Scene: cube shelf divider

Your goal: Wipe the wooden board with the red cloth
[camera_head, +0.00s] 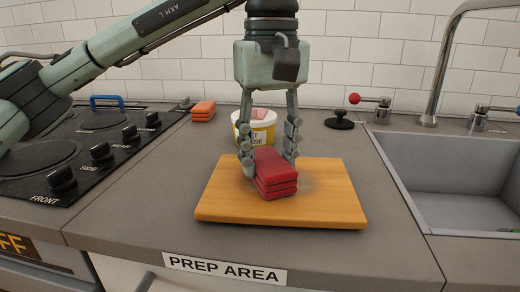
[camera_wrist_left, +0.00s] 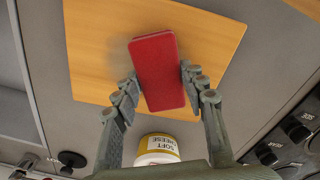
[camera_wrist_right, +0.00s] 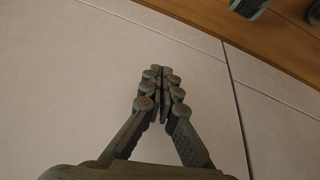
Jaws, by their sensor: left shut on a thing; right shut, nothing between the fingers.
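The wooden board (camera_head: 330,205) lies on the grey counter; it also shows in the left wrist view (camera_wrist_left: 95,50). The red cloth (camera_head: 275,180), a folded block, is on the board or just above it; I cannot tell which. My left gripper (camera_head: 268,165) points down and is shut on the cloth, one finger on each side. In the left wrist view the cloth (camera_wrist_left: 158,70) sits between the fingertips. A faint greyish smudge (camera_head: 307,182) shows on the board right of the cloth. My right gripper (camera_wrist_right: 160,90) is shut and empty, over a pale tiled surface in the right wrist view.
A white and yellow tub (camera_head: 262,128) stands just behind the board. An orange block (camera_head: 203,111) lies near the black stove (camera_head: 85,150) on the left. The sink (camera_head: 465,185) with its tall faucet (camera_head: 440,70) is on the right. A black knobbed item (camera_head: 339,121) stands behind.

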